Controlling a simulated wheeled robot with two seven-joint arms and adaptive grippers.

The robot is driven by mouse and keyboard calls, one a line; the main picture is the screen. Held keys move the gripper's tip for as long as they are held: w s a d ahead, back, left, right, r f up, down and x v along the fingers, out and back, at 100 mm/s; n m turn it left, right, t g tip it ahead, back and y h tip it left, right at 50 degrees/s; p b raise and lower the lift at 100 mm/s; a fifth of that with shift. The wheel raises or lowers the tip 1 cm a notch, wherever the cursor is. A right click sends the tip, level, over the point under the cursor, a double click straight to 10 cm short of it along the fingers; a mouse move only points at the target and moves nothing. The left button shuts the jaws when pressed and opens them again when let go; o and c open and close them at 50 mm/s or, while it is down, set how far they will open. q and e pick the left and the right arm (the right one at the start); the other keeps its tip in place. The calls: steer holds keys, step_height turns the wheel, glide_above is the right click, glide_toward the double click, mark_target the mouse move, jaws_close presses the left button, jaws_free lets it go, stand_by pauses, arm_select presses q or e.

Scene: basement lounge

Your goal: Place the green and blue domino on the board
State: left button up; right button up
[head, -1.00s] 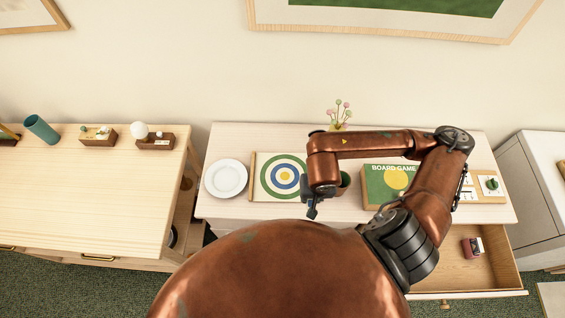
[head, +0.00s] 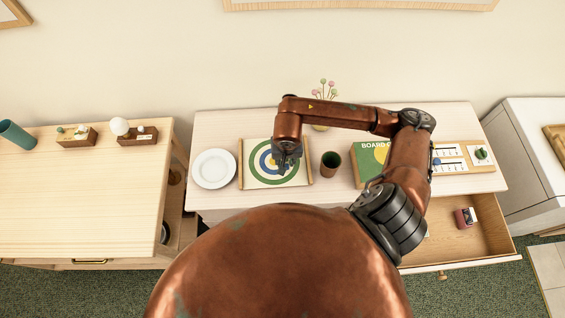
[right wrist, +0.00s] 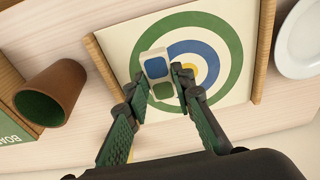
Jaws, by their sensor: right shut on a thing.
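The domino (right wrist: 155,66) is white with one blue and one green square, seen in the right wrist view. My right gripper (right wrist: 163,88) is shut on it, fingers on both sides. It is over the board (right wrist: 115,45), a cream panel with green, white and blue rings and wooden end strips. In the head view the gripper (head: 288,160) is over the rings of the board (head: 252,178), and the domino is not clearly visible there. I cannot tell whether the domino touches the board. My left gripper is not in view.
A white plate (head: 213,168) lies left of the board. A brown cup with a green inside (head: 331,164) stands right of it, then a board game box (head: 366,165) partly behind my arm. An open drawer (head: 470,240) holds a small reddish object (head: 465,217).

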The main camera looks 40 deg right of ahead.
steer(key=shift+w+f, duration=0.5)
steer(key=shift+f, duration=0.1)
steer(key=shift+w+f, duration=0.35)
steer(key=shift+f, duration=0.15)
steer(key=f+p, duration=0.1)
steer(key=f, duration=0.2)
steer(key=shift+w+f, duration=0.2)
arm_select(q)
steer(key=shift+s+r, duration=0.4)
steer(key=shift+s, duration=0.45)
arm_select(e)
steer(key=shift+d, duration=0.1)
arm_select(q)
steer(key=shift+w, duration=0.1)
arm_select(e)
steer(key=shift+f, duration=0.2)
steer(key=o, duration=0.9)
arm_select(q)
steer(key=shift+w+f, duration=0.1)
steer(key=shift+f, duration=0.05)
arm_select(e)
steer(key=shift+o, duration=0.2)
